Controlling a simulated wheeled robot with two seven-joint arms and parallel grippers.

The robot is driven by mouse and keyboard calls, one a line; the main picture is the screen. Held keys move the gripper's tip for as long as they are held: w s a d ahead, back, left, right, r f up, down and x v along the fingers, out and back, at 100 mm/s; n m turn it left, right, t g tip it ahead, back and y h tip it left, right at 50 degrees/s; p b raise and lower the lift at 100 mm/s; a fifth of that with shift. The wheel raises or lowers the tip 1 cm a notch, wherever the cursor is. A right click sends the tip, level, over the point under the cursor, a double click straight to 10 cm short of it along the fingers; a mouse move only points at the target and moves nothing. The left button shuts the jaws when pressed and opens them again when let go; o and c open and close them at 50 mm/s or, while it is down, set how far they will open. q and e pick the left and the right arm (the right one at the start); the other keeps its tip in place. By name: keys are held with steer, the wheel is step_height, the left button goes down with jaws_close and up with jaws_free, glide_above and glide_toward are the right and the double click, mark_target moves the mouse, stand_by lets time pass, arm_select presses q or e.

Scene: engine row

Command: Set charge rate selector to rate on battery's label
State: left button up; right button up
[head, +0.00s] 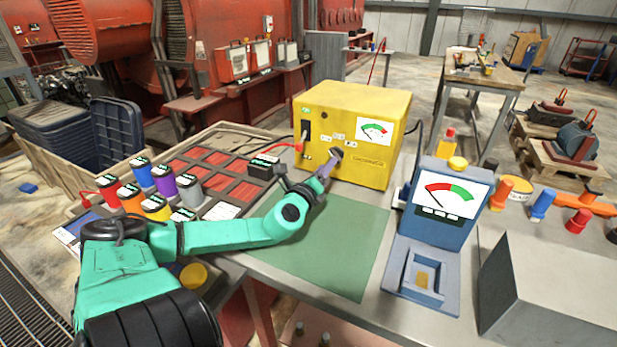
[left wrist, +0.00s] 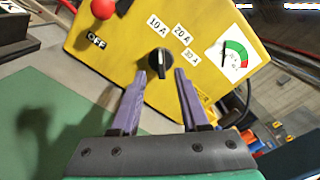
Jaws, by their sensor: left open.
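The yellow charger (head: 380,105) stands at the back of the bench. Its black selector knob (left wrist: 159,62) is on the front face, below labels reading 10 A, 20 A and what looks like 30 A. I cannot tell surely which label it points at. My left gripper (head: 328,170) is open, its purple fingers (left wrist: 160,78) just in front of the knob, one to each side; contact is unclear. A dark battery (head: 262,167) with a green-and-white label sits left of the charger; its label is too small to read. My right gripper is out of view.
A red-ball lever (left wrist: 103,8) sits above an OFF label, left of the knob. Several coloured cylinders (head: 163,181) stand in the tray at left. A blue meter (head: 440,205) stands right of the clear green mat (head: 330,250). A grey box (head: 540,290) is at right.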

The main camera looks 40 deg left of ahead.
arm_select(q)
steer(key=p+v, duration=0.6)
steer(key=v, duration=0.4)
steer(key=shift+s, duration=0.3)
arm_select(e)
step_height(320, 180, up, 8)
arm_select(q)
steer(key=shift+d, duration=0.15)
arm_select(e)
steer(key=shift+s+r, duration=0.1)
